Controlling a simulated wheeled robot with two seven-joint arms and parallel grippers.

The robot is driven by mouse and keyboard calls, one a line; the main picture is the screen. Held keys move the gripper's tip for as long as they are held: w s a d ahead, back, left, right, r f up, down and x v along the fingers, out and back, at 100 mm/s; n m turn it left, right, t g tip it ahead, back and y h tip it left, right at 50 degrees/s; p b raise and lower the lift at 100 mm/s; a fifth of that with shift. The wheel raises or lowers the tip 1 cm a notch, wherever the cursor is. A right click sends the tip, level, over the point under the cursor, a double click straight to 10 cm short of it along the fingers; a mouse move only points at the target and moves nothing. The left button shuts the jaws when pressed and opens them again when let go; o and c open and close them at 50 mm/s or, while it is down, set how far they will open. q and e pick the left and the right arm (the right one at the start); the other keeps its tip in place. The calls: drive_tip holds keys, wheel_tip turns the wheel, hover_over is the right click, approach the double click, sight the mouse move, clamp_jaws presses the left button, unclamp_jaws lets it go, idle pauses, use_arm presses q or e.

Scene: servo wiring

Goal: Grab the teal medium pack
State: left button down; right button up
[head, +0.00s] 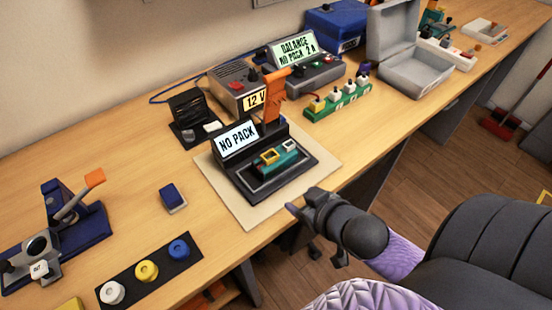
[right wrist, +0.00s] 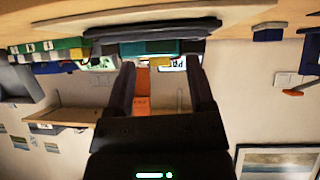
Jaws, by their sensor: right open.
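The teal pack (head: 283,166) lies in the tray of a black tester (head: 244,172) whose display reads NO PACK. It has a yellow-framed part and a white-framed part on top. In the right wrist view, which appears upside down, the teal pack (right wrist: 136,47) shows beyond the fingers, partly covered by a dark edge. My right gripper (head: 313,232) is in front of the tester near the table edge, open and empty, apart from the pack. Its two fingers also show in the right wrist view (right wrist: 161,66). My left gripper is not in view.
An orange lever (head: 273,97) stands up behind the tray. A green strip with plugs (head: 338,101) and an open grey case (head: 417,73) lie to the right. A small blue block (head: 172,197) and a black strip with spools (head: 150,270) lie left.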

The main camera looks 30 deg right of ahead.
sight(272, 158)
drive_tip(key=w+t+b, duration=0.1)
drive_tip(key=w, duration=0.3)
drive_tip(key=w+b, duration=0.1)
drive_tip(key=w, duration=0.3)
drive_tip(key=w+t+y+b, duration=0.1)
drive_tip(key=w, duration=0.3)
drive_tip(key=shift+d+r+t+b, duration=0.15)
drive_tip(key=shift+d+t+b, duration=0.15)
drive_tip(key=shift+d, duration=0.05)
drive_tip(key=shift+s, duration=0.1)
drive_tip(key=shift+c, duration=0.3)
clamp_jaws()
